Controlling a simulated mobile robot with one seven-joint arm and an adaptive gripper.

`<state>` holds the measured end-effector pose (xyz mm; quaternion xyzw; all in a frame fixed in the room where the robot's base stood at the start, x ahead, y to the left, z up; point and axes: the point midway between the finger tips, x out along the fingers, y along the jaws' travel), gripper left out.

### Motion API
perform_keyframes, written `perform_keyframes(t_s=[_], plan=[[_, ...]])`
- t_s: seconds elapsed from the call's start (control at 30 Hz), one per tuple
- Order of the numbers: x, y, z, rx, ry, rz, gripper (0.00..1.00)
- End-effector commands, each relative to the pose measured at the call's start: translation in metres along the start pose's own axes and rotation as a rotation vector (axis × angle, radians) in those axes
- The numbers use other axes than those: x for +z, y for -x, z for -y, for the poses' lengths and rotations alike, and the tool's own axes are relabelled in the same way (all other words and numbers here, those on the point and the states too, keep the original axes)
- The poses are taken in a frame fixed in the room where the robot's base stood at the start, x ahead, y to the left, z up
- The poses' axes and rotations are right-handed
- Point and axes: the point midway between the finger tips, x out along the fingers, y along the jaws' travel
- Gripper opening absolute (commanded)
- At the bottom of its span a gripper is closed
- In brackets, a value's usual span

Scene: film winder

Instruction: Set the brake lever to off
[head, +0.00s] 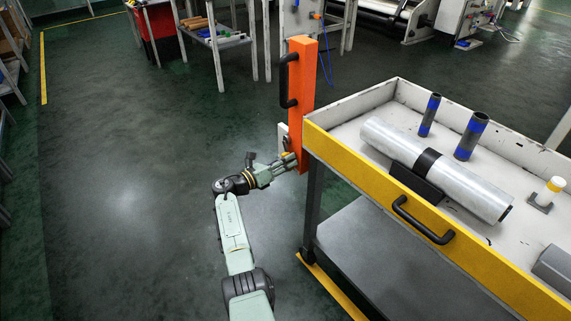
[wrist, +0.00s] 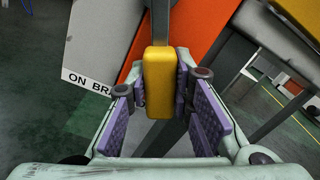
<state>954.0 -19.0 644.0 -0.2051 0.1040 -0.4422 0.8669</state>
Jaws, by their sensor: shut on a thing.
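The brake lever shows in the wrist view as a yellow block-shaped grip (wrist: 160,85) on a grey metal bar that runs up out of the picture. My gripper (wrist: 163,118) has its purple pads on both sides of the yellow grip and is shut on it. A white plate (wrist: 100,45) behind the lever carries black letters reading "ON BRA", the rest hidden by the gripper. In the head view my gripper (head: 289,162) is at the lower end of the orange post; the lever is mostly hidden there.
The orange post (head: 304,90) with a black handle stands at the corner of a cart with a yellow side rail (head: 375,180). The cart tray holds a silver roll (head: 465,185) and blue-banded tubes (head: 471,135). The floor left of my arm is clear.

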Motion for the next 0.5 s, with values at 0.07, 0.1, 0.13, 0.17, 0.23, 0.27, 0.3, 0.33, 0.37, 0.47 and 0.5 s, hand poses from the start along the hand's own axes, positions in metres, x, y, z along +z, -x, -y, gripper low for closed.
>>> perform_keyframes(t_s=[0.07, 0.1, 0.13, 0.17, 0.23, 0.27, 0.3, 0.33, 0.37, 0.47, 0.5], plan=[[0.0015, -0.0014, -0.0003, -0.001, 0.018, -0.001, 0.00], [0.0019, -0.0018, -0.0007, -0.001, 0.024, -0.001, 0.00], [0.0021, -0.0021, -0.0009, -0.001, 0.028, -0.001, 0.00], [0.0022, -0.0023, -0.0011, -0.001, 0.031, -0.001, 0.00], [0.0024, -0.0025, -0.0015, -0.001, 0.038, -0.001, 0.00], [0.0024, -0.0026, -0.0017, -0.001, 0.039, -0.001, 0.00], [0.0023, -0.0026, -0.0018, -0.001, 0.041, -0.001, 0.00], [0.0023, -0.0026, -0.0018, -0.001, 0.042, -0.001, 0.00], [0.0023, -0.0026, -0.0018, -0.001, 0.043, -0.001, 0.00], [0.0022, -0.0026, -0.0019, 0.000, 0.043, 0.000, 0.00], [0.0022, -0.0026, -0.0019, 0.000, 0.044, 0.000, 0.00]])
